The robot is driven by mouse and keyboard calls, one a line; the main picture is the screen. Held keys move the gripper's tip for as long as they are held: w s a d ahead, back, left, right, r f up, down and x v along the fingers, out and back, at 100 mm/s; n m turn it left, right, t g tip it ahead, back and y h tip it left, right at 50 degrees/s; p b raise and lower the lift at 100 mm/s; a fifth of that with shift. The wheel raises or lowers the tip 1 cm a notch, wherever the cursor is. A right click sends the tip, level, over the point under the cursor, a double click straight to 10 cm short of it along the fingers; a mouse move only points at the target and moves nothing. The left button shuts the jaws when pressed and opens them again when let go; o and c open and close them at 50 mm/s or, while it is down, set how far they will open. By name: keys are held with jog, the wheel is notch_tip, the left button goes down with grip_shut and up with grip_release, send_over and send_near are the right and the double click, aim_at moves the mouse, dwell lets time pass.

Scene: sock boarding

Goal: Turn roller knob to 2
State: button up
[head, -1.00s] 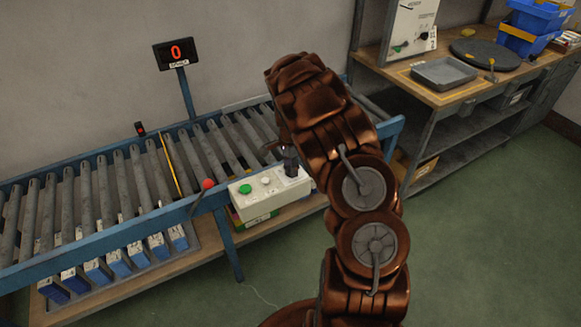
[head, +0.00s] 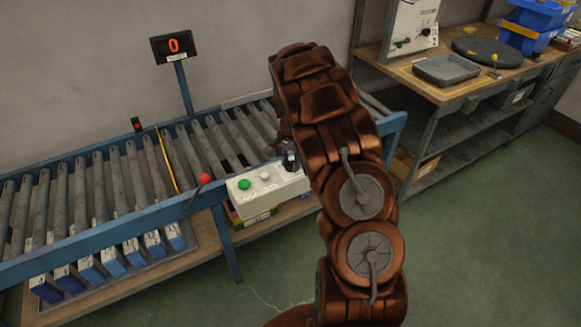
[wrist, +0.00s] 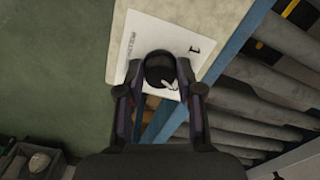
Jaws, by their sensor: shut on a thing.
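The black round roller knob (wrist: 159,70) sits at the end of the pale control box (head: 262,188), beside the roller conveyor. In the wrist view my gripper (wrist: 160,78) has one finger on each side of the knob and is shut on it. A white pointer mark shows on the knob, toward its lower right. In the head view my gripper (head: 290,160) is small and dark at the box's right end, partly hidden by my arm.
The box also carries a green button (head: 244,184) and a white button (head: 265,176). A red-tipped lever (head: 205,179) stands to its left. The display (head: 173,46) reads 0. A bench (head: 470,92) with a grey tray stands at the right.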

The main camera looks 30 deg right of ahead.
aim_at(291, 163)
jog(key=shift+n+b, duration=1.35)
jog(key=shift+n, duration=0.85)
jog(key=o, duration=1.2)
notch_tip(291, 163, up, 12)
